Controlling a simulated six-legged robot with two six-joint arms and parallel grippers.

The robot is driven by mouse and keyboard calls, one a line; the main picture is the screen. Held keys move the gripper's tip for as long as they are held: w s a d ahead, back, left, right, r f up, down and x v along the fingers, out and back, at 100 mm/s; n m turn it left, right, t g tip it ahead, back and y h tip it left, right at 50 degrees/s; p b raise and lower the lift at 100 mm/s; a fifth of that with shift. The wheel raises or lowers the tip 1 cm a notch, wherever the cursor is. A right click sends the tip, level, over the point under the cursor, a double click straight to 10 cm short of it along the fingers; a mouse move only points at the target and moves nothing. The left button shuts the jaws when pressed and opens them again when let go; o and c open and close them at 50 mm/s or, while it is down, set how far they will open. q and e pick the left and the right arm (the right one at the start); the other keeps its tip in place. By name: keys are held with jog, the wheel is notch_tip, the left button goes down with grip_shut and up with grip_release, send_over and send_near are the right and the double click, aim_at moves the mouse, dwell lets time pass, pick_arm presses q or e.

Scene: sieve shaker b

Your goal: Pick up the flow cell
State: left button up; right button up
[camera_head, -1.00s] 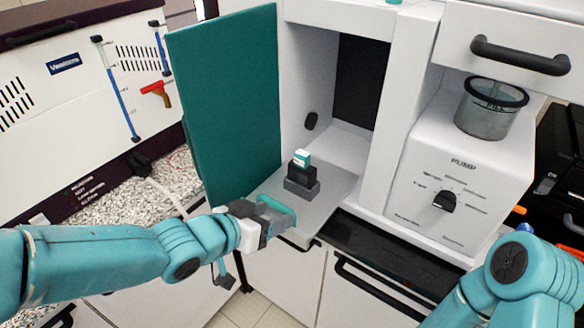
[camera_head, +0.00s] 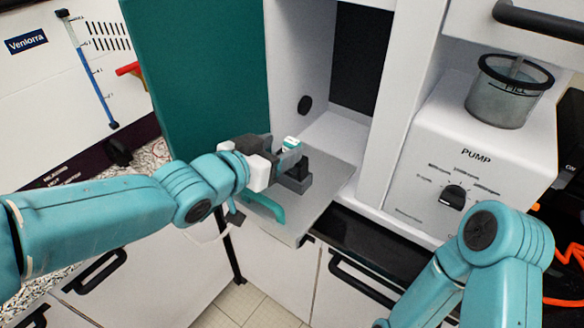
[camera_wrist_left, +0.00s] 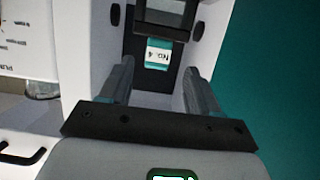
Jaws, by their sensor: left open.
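The flow cell, a small white and teal block (camera_head: 291,143), stands in a dark grey stepped holder (camera_head: 300,172) on the pull-out shelf (camera_head: 325,187) of the open cabinet. In the left wrist view, a teal block (camera_wrist_left: 158,55) with a white label sits ahead, roughly centred between the fingertips. My left gripper (camera_head: 275,160) is open and empty, just left of the flow cell and partly hiding the holder. Its two fingers point toward the block in the left wrist view (camera_wrist_left: 159,70). My right arm shows at lower right, but its gripper is out of view.
The open teal door (camera_head: 200,80) stands left of the shelf, close behind my left arm. A white pump (camera_head: 475,170) carrying a clear cup (camera_head: 508,92) stands to the right. The cabinet interior behind the holder has free room.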

aim_at(296, 141)
pick_arm(q)
jog(key=shift+w+d+f, duration=0.15)
jog(key=shift+w, duration=0.25)
jog(key=shift+d, duration=0.2)
jog(key=x, duration=0.5)
jog(key=shift+w+d, duration=0.1)
jog(key=shift+d, duration=0.1)
jog(key=shift+s, duration=0.25)
jog(key=shift+w, duration=0.2)
jog(key=c, duration=0.7)
grip_shut()
jog(key=shift+s, duration=0.1)
